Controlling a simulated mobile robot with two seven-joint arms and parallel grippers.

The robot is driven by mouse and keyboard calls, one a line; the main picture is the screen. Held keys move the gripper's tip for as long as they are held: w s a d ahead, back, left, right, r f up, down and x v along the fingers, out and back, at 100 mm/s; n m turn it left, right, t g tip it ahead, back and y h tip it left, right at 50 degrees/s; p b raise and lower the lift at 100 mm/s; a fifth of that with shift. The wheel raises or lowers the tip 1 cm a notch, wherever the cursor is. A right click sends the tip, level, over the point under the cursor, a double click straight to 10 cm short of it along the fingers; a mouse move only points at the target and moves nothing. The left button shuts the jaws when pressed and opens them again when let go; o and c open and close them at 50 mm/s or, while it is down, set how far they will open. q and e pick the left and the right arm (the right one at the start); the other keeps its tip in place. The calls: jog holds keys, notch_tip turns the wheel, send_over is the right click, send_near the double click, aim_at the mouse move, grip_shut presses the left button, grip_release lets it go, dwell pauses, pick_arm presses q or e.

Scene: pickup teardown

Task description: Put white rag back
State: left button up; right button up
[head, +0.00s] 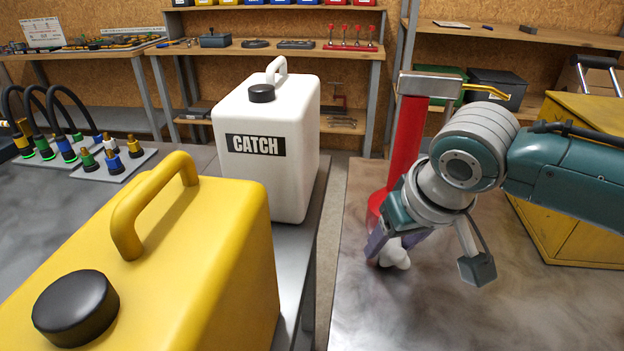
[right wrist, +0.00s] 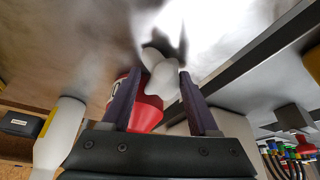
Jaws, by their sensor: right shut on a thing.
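The white rag (head: 399,258) is a small white bundle low over the metal table on the right, partly hidden by my right gripper (head: 393,247) in the head view. The right gripper points down and is shut on the rag. In the right wrist view the rag (right wrist: 160,72) sits between the two dark finger tips (right wrist: 160,82), close to the table surface; I cannot tell whether it touches the table. My left gripper is not in view.
A red post (head: 407,135) on a round base stands right beside the gripper. A white CATCH can (head: 290,150) and a yellow can (head: 215,250) stand on the left table. A yellow cabinet (head: 570,215) is at the right. The right table's front is clear.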

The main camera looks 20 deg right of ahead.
jog(key=shift+f, duration=0.1)
jog(key=o, duration=1.3)
jog(key=shift+s+r, duration=0.1)
jog(key=shift+r, duration=0.25)
jog(key=d+p+v, duration=0.1)
jog(key=p+v, duration=0.2)
jog(key=v, duration=0.8)
jog(key=s+a+n, duration=0.1)
jog(key=s+a, duration=0.1)
jog(key=s, duration=0.3)
jog(key=s+a+f+n, duration=0.1)
jog(key=s+a, duration=0.1)
jog(key=s, duration=0.4)
jog(key=s+a+f+n, duration=0.1)
jog(key=s+a, duration=0.1)
jog(key=s, duration=0.3)
jog(key=shift+s+a+n+g+y, duration=0.25)
jog(key=shift+s+n+g+y, duration=0.1)
jog(key=shift+n+g+y, duration=0.05)
